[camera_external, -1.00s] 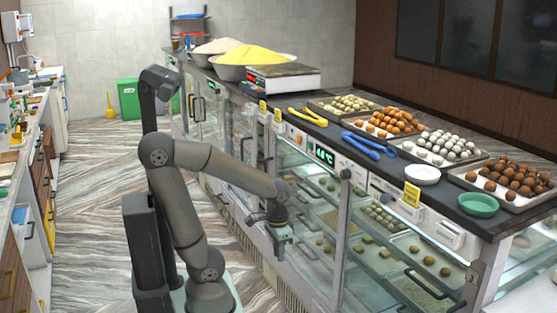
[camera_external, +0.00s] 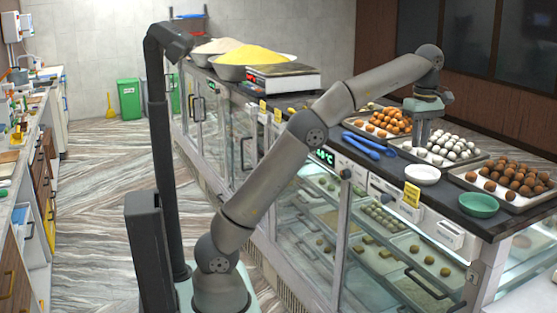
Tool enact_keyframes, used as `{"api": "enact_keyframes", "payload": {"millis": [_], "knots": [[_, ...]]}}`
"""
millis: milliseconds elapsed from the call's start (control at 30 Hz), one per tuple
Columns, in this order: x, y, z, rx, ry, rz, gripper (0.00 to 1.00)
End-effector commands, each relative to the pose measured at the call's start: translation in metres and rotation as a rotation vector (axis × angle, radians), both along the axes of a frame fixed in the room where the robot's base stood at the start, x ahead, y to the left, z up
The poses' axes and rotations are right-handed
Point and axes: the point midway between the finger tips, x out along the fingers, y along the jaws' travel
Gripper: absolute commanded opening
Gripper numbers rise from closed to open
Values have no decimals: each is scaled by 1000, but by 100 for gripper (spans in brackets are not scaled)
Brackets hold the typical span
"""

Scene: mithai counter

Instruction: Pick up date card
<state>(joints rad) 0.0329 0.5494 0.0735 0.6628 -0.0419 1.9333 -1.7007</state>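Small yellow cards stand along the counter's front edge: one (camera_external: 411,194) near the white plate, and two farther back, one (camera_external: 262,107) left of another (camera_external: 277,116). Their print is too small to read, so I cannot tell which is the date card. My gripper (camera_external: 420,142) points down over the left part of the tray of white sweets (camera_external: 466,160), behind the nearest yellow card and apart from it. Its fingers are small and seen from the side; I cannot tell whether they are open or whether they touch a sweet.
Trays of orange sweets (camera_external: 391,122) and brown sweets (camera_external: 516,172) flank the white ones. Blue tongs (camera_external: 368,146), a white plate (camera_external: 423,175) and a green bowl (camera_external: 479,205) lie along the front. Metal bowls and a scale (camera_external: 284,78) stand farther back. The floor at left is clear.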

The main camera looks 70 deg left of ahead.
Motion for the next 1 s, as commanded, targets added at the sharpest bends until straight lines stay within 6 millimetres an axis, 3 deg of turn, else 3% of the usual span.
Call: {"api": "enact_keyframes", "payload": {"millis": [167,600,1000], "knots": [[1,-1,-13,1,1,32,18],[0,0,-101,1,0,29,18],[-3,2,-138,1,1,29,18]]}}
